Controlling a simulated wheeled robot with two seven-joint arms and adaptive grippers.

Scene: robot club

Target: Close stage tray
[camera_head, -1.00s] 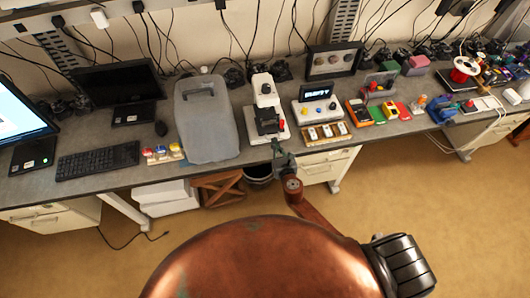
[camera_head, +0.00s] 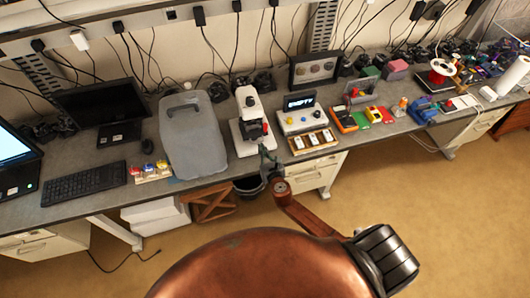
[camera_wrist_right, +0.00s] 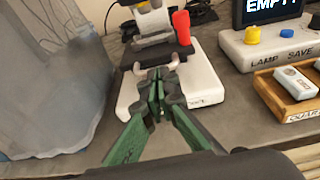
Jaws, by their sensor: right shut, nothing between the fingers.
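A white microscope-like device (camera_head: 242,104) stands on the bench, with a red knob (camera_wrist_right: 182,27) on its right side. Its dark stage tray (camera_wrist_right: 168,52) sits low on the front, above the white base (camera_wrist_right: 190,88), and carries a pale curved handle (camera_wrist_right: 142,68). My right gripper (camera_head: 264,151) is at the front of the device. In the right wrist view my right gripper (camera_wrist_right: 157,74) is shut and empty, its fingertips right at the handle; I cannot tell whether they touch. The fingers hide part of the tray's front. My left gripper is not in view.
A grey translucent container (camera_wrist_right: 45,75) stands close on the left. A console with an "EMPTY" display (camera_head: 301,115) and a wooden slide rack (camera_head: 312,141) stand close on the right. The bench edge runs below my right gripper.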

